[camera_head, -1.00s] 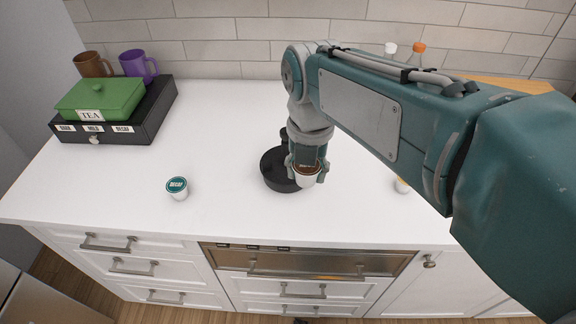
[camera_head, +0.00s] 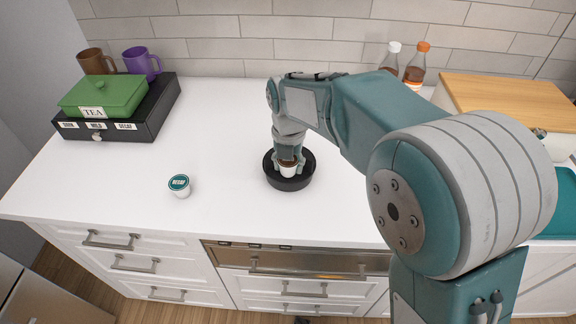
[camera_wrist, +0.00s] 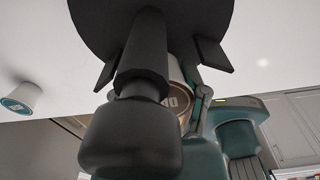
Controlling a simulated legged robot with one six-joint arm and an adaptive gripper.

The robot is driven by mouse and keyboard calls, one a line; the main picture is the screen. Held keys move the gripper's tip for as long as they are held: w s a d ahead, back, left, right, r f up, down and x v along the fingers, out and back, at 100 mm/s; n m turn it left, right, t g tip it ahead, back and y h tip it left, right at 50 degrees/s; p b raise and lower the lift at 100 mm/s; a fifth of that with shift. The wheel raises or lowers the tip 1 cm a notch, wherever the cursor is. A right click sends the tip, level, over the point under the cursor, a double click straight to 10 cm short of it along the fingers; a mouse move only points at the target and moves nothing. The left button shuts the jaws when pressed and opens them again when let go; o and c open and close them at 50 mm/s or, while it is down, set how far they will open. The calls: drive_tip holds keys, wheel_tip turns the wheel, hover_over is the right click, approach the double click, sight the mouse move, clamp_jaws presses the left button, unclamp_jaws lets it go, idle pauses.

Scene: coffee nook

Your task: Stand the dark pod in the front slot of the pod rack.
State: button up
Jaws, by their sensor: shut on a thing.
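My gripper (camera_head: 288,159) is shut on the dark pod (camera_head: 288,171), a white cup with a brown lid. The pod is upright, over the front part of the black round pod rack (camera_head: 304,181). In the wrist view the rack's disc (camera_wrist: 95,15), its thick post and two fins stand in front of the pod (camera_wrist: 171,96), hiding part of its lid and much of my gripper. I cannot tell whether the pod's bottom touches the rack.
A decaf pod (camera_head: 180,187) with a teal lid stands on the white counter (camera_head: 225,120) to the left. A black drawer box (camera_head: 150,115) with a green tea box (camera_head: 105,95) and mugs stands back left. Bottles (camera_head: 414,68) and a wooden-topped box (camera_head: 500,95) stand back right.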

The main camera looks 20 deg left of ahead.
drive_tip(key=shift+f, duration=0.4)
drive_tip(key=o, duration=0.5)
drive_tip(key=shift+f, duration=0.1)
drive_tip(key=shift+o, duration=0.2)
wheel_tip(320, 180, up, 12)
drive_tip(key=shift+r, duration=0.15)
drive_tip(key=shift+d, duration=0.1)
